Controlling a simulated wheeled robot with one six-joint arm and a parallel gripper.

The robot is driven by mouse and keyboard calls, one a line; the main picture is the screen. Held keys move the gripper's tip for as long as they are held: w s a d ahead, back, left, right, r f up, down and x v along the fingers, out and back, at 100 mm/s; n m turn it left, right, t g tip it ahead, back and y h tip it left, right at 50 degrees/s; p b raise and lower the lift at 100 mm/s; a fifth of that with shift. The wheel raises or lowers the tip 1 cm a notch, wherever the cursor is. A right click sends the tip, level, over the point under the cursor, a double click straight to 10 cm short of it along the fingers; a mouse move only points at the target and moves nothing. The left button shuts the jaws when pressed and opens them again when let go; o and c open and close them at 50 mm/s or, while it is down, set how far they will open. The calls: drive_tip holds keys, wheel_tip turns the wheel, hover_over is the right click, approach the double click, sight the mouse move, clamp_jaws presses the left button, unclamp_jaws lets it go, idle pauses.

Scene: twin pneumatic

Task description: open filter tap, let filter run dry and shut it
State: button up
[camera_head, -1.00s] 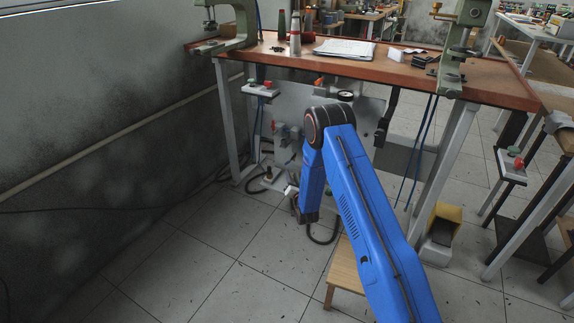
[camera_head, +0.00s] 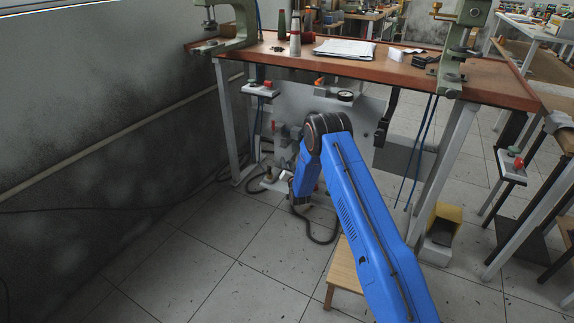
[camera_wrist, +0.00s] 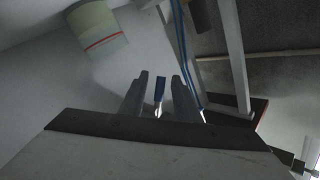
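In the wrist view my gripper (camera_wrist: 161,76) is open, its two grey fingers apart. A narrow blue piece (camera_wrist: 160,88) with a pale end shows between the fingers. It looks like a tap lever, but I cannot tell for sure, nor whether a finger touches it. A pale cylinder with a red line (camera_wrist: 97,28), probably the filter bowl, is beyond the fingers at the upper left. In the head view my blue arm reaches under the bench, and my gripper is hidden there. The filter tap cannot be made out in that view.
The wooden bench (camera_head: 385,68) stands above my arm, with a grey panel (camera_head: 366,114) and a gauge (camera_head: 345,96) below its top. A blue hose (camera_wrist: 181,35) runs right of the fingers. A wooden stool (camera_head: 346,270) stands by my arm. The floor at left is clear.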

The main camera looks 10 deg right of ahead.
clamp_jaws()
drive_tip(key=shift+a+m, duration=0.1)
drive_tip(key=shift+m, duration=0.2)
drive_tip(key=shift+w+a+r+m+t, duration=0.1)
drive_tip(key=shift+a+r+m+t, duration=0.1)
drive_tip(key=shift+m+t, duration=0.55)
drive_tip(key=shift+w+a+r+m+t+h, duration=0.1)
drive_tip(key=shift+r+m+t+h, duration=0.1)
drive_tip(key=shift+m+t, duration=0.35)
drive_tip(key=shift+w+a+r+m+t+h, duration=0.1)
drive_tip(key=shift+m+t+h, duration=0.15)
drive_tip(key=shift+m, duration=0.45)
drive_tip(key=shift+r+m+t+h, duration=0.25)
drive_tip(key=shift+m+t+h, duration=0.3)
drive_tip(key=shift+m, duration=0.5)
drive_tip(key=shift+r+m+t+h, duration=0.35)
drive_tip(key=shift+m+h, duration=0.35)
drive_tip(key=shift+m, duration=0.3)
drive_tip(key=shift+r+m+t+h, duration=0.2)
drive_tip(key=shift+m+t+h, duration=0.35)
drive_tip(key=shift+m, duration=0.5)
unclamp_jaws()
